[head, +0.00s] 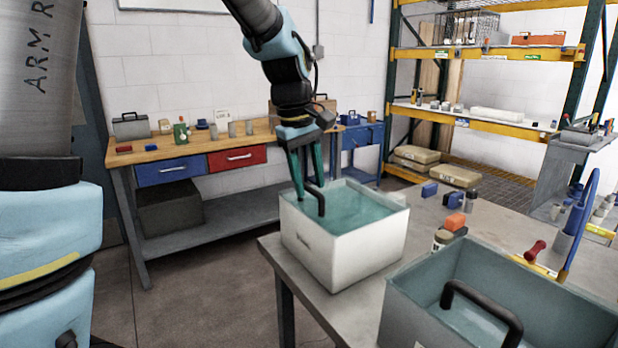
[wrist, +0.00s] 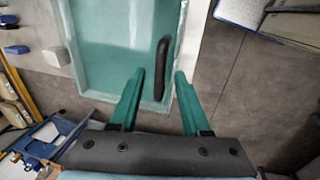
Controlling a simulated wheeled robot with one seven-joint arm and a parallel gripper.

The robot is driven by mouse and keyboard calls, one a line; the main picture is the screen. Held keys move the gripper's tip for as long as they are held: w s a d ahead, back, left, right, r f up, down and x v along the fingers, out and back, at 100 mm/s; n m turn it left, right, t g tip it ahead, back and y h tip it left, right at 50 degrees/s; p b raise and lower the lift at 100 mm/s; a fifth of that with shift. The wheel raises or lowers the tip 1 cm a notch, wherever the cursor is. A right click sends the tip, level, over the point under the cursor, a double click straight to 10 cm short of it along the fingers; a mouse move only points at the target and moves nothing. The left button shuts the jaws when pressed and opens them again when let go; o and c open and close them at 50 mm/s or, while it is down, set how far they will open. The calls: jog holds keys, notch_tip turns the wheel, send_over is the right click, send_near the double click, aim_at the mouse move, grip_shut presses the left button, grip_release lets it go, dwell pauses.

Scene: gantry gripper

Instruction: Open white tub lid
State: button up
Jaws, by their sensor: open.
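A white tub (head: 340,255) stands near the left corner of the grey table. A teal surface (head: 350,208) shows inside its rim, and I cannot tell whether it is the lid or the inside. A black bar handle (head: 319,204) is at the tub's left side; in the wrist view the handle (wrist: 162,66) stands near the tub's right edge. My gripper (head: 310,187) points down over that side, open. In the wrist view, my gripper's teal fingers (wrist: 160,76) are spread on either side of the handle's line, with gaps. Whether either finger touches it is unclear.
A second grey tub (head: 400,311) with a black handle (head: 482,312) stands close at front right. Small blue blocks (head: 430,189), an orange block (head: 455,222) and a red-handled tool (head: 535,250) lie on the table (head: 500,225). A wooden workbench (head: 180,143) and shelving stand behind.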

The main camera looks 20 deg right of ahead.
jog(key=shift+c, duration=0.3)
grip_shut()
dwell(1.2)
